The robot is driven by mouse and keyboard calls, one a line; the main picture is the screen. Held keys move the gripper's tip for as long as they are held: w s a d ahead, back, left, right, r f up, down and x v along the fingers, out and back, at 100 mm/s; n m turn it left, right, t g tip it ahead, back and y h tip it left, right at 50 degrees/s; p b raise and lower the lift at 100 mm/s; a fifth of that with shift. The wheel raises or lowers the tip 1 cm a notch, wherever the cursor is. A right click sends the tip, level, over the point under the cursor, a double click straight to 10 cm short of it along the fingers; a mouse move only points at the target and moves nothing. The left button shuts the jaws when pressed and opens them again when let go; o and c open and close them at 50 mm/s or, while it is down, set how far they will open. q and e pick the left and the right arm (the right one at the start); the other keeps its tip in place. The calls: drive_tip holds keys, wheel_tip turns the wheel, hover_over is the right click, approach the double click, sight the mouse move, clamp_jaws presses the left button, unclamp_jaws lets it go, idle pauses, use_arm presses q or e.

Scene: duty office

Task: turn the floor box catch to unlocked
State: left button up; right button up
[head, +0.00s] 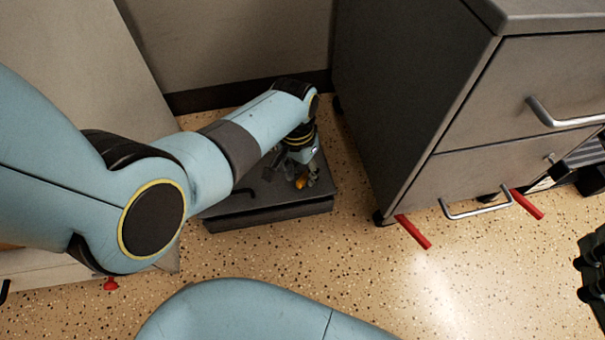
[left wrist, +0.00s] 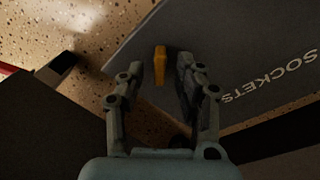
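The floor box (head: 270,213) is a low, dark grey box on the floor between a pale panel and a drawer cabinet. In the left wrist view its lid (left wrist: 225,45) carries the word SOCKETS. The catch is a small orange tab (head: 301,182) on the lid; it also shows in the left wrist view (left wrist: 160,65). My left gripper (head: 305,176) is over the lid, pointing down. Its fingers (left wrist: 161,68) are open, one on each side of the catch, with a visible gap to each. I cannot tell how the catch is turned relative to its marks.
A grey drawer cabinet (head: 400,90) with metal handles stands close on the right. Red bars (head: 412,232) lie at its foot. A dark jointed part (head: 592,270) at the right edge looks like my right gripper, cut off. Speckled floor is clear in front of the box.

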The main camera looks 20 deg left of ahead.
use_arm(q)
drive_tip(key=shift+f, duration=0.4)
use_arm(e)
drive_tip(key=shift+t+y, duration=0.3)
drive_tip(key=shift+t, duration=0.5)
drive_tip(key=shift+w+a+r, duration=0.1)
drive_tip(key=shift+w+r, duration=0.2)
drive_tip(key=shift+r, duration=0.35)
drive_tip(key=shift+w+a+r, duration=0.1)
drive_tip(key=shift+w+r, duration=0.2)
drive_tip(key=shift+r, duration=0.35)
drive_tip(key=shift+w+a+r, duration=0.1)
drive_tip(key=shift+w+r, duration=0.2)
drive_tip(key=shift+r, duration=0.35)
use_arm(q)
clamp_jaws()
